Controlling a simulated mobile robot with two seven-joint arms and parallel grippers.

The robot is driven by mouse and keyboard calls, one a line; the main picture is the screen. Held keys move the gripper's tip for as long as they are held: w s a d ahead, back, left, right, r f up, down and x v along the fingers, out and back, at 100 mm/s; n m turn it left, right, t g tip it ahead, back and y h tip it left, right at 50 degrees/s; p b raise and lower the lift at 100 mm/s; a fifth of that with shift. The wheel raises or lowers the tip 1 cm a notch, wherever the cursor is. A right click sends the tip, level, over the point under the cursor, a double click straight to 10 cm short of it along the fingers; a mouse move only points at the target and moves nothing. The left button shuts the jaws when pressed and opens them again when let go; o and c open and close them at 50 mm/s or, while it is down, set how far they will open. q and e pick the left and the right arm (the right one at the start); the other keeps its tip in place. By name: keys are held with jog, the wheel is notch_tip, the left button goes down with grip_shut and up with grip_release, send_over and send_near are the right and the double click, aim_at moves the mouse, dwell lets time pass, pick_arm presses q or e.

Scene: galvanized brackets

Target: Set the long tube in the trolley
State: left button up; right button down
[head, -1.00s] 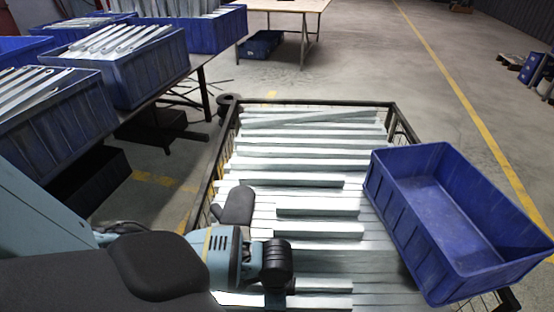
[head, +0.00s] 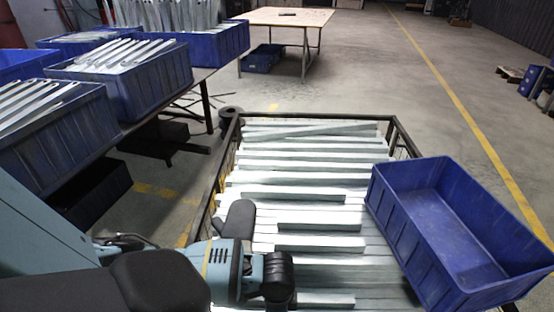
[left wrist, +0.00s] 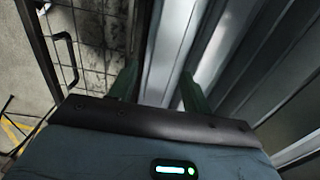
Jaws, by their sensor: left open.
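The trolley (head: 320,116) has a dark frame with mesh sides and holds many galvanized tubes lying crosswise in layers. A long tube (head: 310,131) lies slightly slanted on top at its far end; I cannot tell which tube the task means. Shorter tubes (head: 318,227) lie on the nearer layer. My left arm reaches in over the trolley's near left side, and its fingertips are hidden in the head view. In the left wrist view my left gripper (left wrist: 160,86) is open, its green fingers on either side of a bright metal tube (left wrist: 172,45). My right gripper is not in view.
An empty blue bin (head: 377,215) sits tilted over the trolley's right side. Blue bins of metal parts (head: 150,90) stand on a table at left. A wooden-topped table (head: 288,17) stands behind.

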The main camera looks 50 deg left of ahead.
pick_arm(q)
notch_tip(320, 180, up, 11)
jog(key=p, duration=0.3)
jog(key=shift+r, duration=0.15)
jog(key=s+d+f+n+t+h, duration=0.3)
jog(key=s+d+f+h, duration=0.1)
jog(key=s+d+f, duration=0.65)
jog(key=s+a+n+t+y, duration=0.2)
jog(key=s+a+n+t, duration=0.1)
jog(key=s, duration=1.4)
jog(key=shift+a+r+n, duration=0.2)
jog(key=shift+a+n, duration=0.2)
jog(key=shift+n, duration=0.1)
